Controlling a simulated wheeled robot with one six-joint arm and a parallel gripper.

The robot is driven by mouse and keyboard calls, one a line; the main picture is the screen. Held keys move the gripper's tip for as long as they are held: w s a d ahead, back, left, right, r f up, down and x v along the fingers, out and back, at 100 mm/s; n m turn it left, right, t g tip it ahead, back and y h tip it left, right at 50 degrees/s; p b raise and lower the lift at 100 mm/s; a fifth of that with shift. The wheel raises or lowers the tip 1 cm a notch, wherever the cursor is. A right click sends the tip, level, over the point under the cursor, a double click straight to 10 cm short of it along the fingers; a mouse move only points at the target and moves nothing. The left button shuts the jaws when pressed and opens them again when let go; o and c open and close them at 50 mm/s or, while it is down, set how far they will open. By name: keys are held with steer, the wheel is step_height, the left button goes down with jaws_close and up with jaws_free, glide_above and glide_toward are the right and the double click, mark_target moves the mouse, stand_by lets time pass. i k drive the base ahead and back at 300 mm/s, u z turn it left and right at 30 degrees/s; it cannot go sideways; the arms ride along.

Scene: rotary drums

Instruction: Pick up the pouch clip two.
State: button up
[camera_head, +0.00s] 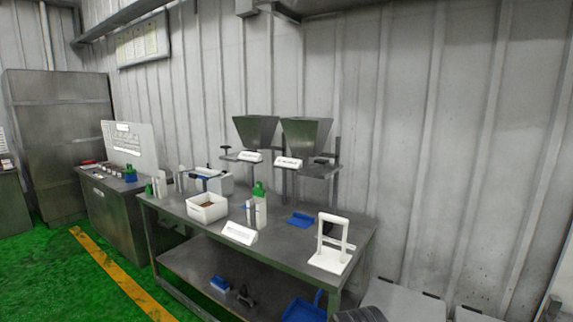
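I cannot pick out pouch clip two for certain; any clip is too small to tell at this distance. On the grey workbench (285,243), a small upright group with a green-topped item (258,188) and pale upright pieces (261,212) stands near the middle. A blue item (300,220) lies flat to its right. A white open box (207,208) with brown contents stands to its left. My gripper is not in view.
Two grey hoppers (255,131) (305,134) stand over the bench's back edge. A white frame stand (332,245) is at the right end, a white sign (239,233) at the front edge. Blue tools (220,284) lie on the lower shelf. Green floor (95,290) is clear at left.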

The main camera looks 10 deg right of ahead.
mark_target(259, 192)
steer(key=u, duration=0.5)
steer(key=k, duration=0.6)
steer(key=u, duration=0.9)
steer(key=i, duration=3.25)
steer(key=z, duration=0.95)
steer(key=i, duration=1.1)
steer(key=z, duration=1.5)
steer(key=i, duration=0.6)
steer(key=z, duration=0.35)
